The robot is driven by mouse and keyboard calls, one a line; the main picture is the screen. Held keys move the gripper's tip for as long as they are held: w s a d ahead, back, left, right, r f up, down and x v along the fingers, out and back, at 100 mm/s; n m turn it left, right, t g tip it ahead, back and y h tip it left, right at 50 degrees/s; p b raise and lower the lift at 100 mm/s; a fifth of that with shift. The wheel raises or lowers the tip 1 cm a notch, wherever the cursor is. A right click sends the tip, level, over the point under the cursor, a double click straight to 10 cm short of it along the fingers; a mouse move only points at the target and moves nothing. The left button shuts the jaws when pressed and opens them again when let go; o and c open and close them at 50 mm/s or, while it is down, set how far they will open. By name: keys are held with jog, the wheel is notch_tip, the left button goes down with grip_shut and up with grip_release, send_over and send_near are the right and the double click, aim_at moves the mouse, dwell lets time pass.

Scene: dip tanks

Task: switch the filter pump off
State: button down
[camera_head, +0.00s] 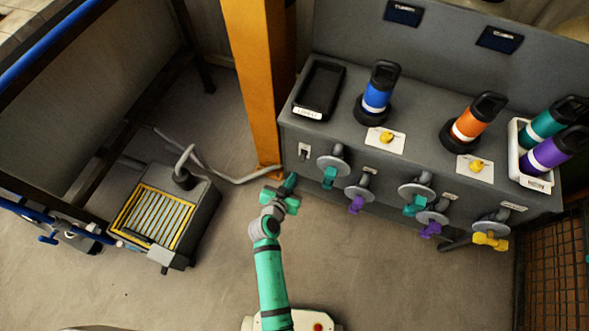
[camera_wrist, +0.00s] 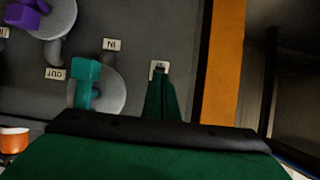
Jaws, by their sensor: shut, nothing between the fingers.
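A small pale switch plate (camera_head: 304,151) sits at the left end of the grey tank cabinet's front, near the orange post. In the wrist view the plate (camera_wrist: 159,65) shows just beyond my fingertips, which cover its lower part, so the switch position is not readable. My gripper (camera_head: 291,180) is shut and empty, a little below and left of the plate in the head view. In the wrist view its green fingers (camera_wrist: 160,82) point at the plate; whether they touch it I cannot tell. A grey box with a yellow-edged grille (camera_head: 155,217) and a hose stands on the floor at left.
A teal valve handle (camera_head: 330,177) is close right of my gripper, with several purple, teal and yellow handles further along. The orange post (camera_head: 256,80) stands close left of the cabinet. Bottles and a black tray (camera_head: 320,88) are on top.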

jog(key=s, duration=0.2)
jog(key=s+a, duration=0.1)
jog(key=shift+f, duration=0.35)
jog(key=shift+w, duration=0.2)
